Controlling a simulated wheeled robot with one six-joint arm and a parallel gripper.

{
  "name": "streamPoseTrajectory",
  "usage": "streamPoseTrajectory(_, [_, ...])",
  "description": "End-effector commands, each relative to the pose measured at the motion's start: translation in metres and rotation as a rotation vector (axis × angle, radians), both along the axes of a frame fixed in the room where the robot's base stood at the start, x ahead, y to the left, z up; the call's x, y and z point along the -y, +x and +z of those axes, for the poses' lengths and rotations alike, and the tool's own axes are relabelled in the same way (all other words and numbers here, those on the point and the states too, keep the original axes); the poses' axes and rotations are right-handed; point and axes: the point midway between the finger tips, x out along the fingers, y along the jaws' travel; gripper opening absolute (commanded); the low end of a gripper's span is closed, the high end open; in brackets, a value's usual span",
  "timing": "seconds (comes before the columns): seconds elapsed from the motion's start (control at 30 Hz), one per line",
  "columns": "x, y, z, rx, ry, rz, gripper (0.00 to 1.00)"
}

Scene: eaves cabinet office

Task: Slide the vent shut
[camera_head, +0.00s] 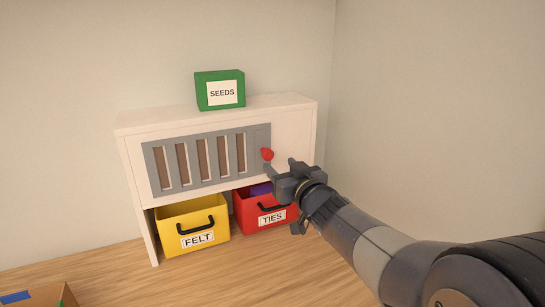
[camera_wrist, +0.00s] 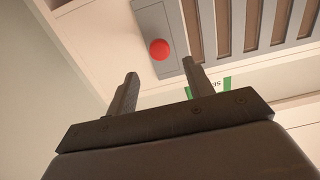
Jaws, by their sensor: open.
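The vent (camera_head: 206,160) is a grey slatted panel on the front of a white cabinet. Brown shows through its several upright slots. A red knob (camera_head: 267,154) sits at the vent's right end. In the wrist view the knob (camera_wrist: 159,49) lies beyond the fingertips, with the slots of the vent (camera_wrist: 251,25) to its right. My gripper (camera_head: 280,168) is just below and right of the knob in the head view. In the wrist view my gripper (camera_wrist: 160,70) has its two fingers apart, with nothing visible between them.
A green SEEDS box (camera_head: 220,90) stands on the white cabinet (camera_head: 285,104). Below the vent are a yellow FELT bin (camera_head: 192,223) and a red TIES bin (camera_head: 254,219), partly behind my gripper. A cardboard box (camera_head: 40,296) is at the lower left. A wall stands at the right.

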Motion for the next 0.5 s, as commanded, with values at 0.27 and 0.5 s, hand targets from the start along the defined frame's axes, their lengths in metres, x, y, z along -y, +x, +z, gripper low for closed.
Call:
streamPoseTrajectory(0.27, [-0.018,0.041,0.0,-0.001,0.0,0.0,0.5])
streamPoseTrajectory(0.5, [-0.024,0.057,0.0,-0.001,0.0,0.0,0.5])
